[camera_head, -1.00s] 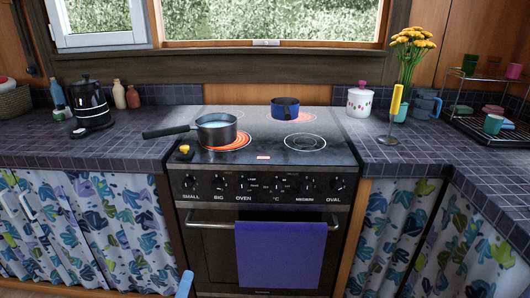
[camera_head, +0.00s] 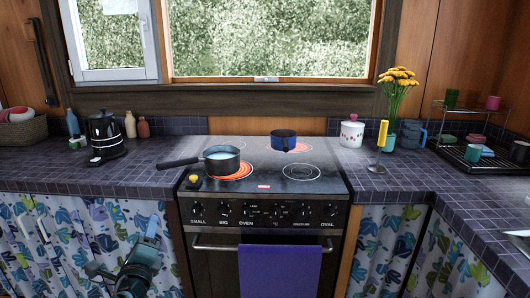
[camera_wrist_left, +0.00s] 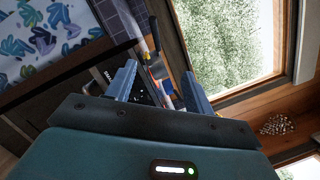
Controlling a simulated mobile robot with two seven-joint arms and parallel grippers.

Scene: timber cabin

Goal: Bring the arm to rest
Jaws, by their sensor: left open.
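My left gripper (camera_head: 138,258) is at the lower left of the head view, in front of the leaf-patterned curtain (camera_head: 70,235) and below the counter top. In the left wrist view its two fingers (camera_wrist_left: 158,90) are spread apart, with nothing held between them. The picture there is tilted, with the stove's dark front partly behind the fingers. My right gripper is in neither view.
The stove (camera_head: 290,182) carries a dark saucepan (camera_head: 222,160) with pale contents and a blue pot (camera_head: 284,139). Red-glowing burners show. A purple towel (camera_head: 280,270) hangs in front. A kettle (camera_head: 106,136) is left; a flower vase (camera_head: 389,137) and dish rack (camera_head: 470,155) are right.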

